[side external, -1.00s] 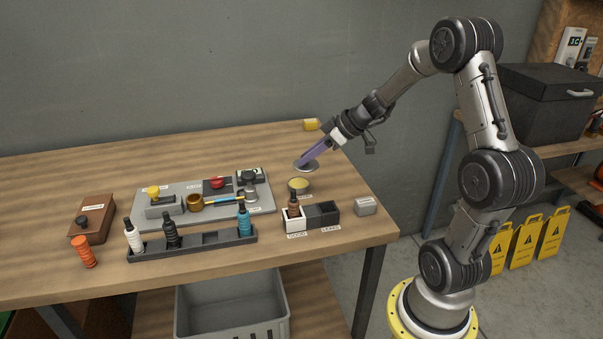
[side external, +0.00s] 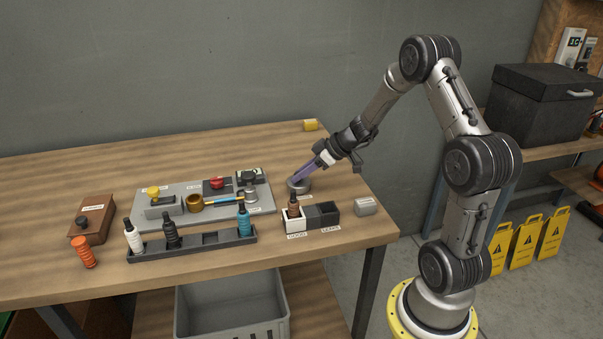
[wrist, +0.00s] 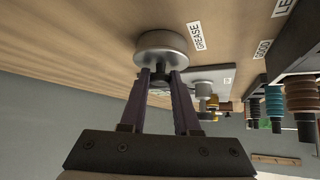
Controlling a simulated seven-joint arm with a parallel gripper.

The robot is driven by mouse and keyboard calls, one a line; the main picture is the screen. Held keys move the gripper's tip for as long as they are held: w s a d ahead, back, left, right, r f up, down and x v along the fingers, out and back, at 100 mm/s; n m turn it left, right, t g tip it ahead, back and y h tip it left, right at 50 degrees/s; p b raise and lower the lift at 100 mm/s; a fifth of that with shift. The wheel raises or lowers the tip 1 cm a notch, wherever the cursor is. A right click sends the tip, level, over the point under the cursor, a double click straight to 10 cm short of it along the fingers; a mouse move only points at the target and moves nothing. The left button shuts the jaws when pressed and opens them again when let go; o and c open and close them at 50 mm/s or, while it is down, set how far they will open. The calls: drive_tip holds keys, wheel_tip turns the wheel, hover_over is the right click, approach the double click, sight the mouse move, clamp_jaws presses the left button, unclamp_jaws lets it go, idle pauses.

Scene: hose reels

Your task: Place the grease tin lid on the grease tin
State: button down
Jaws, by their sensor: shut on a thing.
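The grease tin (side external: 300,190) stands on the bench behind the small sorting box, by its GREASE label. The grey metal grease tin lid (side external: 293,184) is over its mouth, and the yellow grease is hidden. My gripper (side external: 298,179) reaches down at a slant from the upper right and is shut on the lid's knob. In the wrist view the purple fingers (wrist: 160,74) close on the knob, with the round lid (wrist: 150,60) against the tin. I cannot tell whether the lid is fully seated.
A two-part box (side external: 311,219) with a brown-topped bottle in one compartment stands just in front of the tin. A grey block (side external: 365,206) lies to its right. A grey board (side external: 180,214) with fittings and a bottle rack (side external: 207,247) are to the left.

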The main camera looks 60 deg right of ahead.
drive_tip(key=shift+f, duration=0.2)
drive_tip(key=c, duration=0.6)
unclamp_jaws()
drive_tip(key=shift+c, duration=0.2)
drive_tip(key=shift+r, duration=0.15)
